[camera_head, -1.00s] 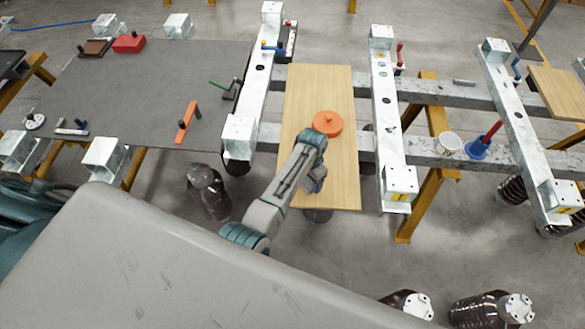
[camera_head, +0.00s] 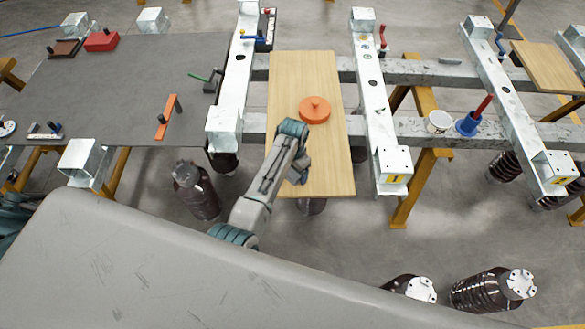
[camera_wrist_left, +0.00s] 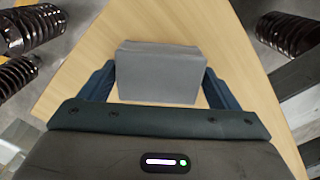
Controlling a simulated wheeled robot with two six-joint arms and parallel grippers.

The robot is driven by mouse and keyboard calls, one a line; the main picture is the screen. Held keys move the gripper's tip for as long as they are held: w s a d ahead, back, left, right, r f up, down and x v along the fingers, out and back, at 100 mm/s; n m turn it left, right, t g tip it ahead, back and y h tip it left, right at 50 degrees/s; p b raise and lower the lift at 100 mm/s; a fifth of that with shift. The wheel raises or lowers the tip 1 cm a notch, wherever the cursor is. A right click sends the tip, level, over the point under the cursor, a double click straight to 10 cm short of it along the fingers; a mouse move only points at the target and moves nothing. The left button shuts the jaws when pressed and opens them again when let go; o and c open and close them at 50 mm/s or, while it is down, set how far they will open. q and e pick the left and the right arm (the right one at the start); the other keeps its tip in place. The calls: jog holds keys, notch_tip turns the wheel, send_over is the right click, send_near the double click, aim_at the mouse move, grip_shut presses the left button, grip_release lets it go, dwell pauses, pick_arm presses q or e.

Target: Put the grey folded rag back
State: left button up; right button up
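The grey folded rag (camera_wrist_left: 160,72) shows in the left wrist view as a grey block between the two fingers of my left gripper (camera_wrist_left: 160,80). Both fingers meet its sides, so the gripper looks shut on it. Pale wood of the board (camera_wrist_left: 245,75) lies behind the rag. In the head view my left arm reaches over the wooden board (camera_head: 318,80); the left gripper (camera_head: 298,172) is mostly hidden by its wrist, and the rag cannot be seen there. My right gripper is in neither view.
An orange disc with a knob (camera_head: 314,110) lies on the board. White metal beams (camera_head: 375,110) flank it. To the left is a dark grey table (camera_head: 120,90) with a red box (camera_head: 101,41) and an orange-handled tool (camera_head: 167,118). A white cup (camera_head: 438,122) and a blue funnel-shaped item (camera_head: 467,124) stand right.

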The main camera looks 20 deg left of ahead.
pick_arm(q)
jog(key=shift+o, duration=1.1)
jog(key=shift+r, duration=0.25)
notch_tip(320, 180, up, 12)
jog(key=b, duration=0.1)
jog(key=shift+f+b, duration=0.15)
jog(key=shift+b, duration=0.25)
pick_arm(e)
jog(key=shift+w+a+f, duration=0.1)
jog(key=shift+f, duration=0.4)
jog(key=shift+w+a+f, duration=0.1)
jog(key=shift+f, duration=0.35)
pick_arm(q)
jog(key=shift+w, duration=0.1)
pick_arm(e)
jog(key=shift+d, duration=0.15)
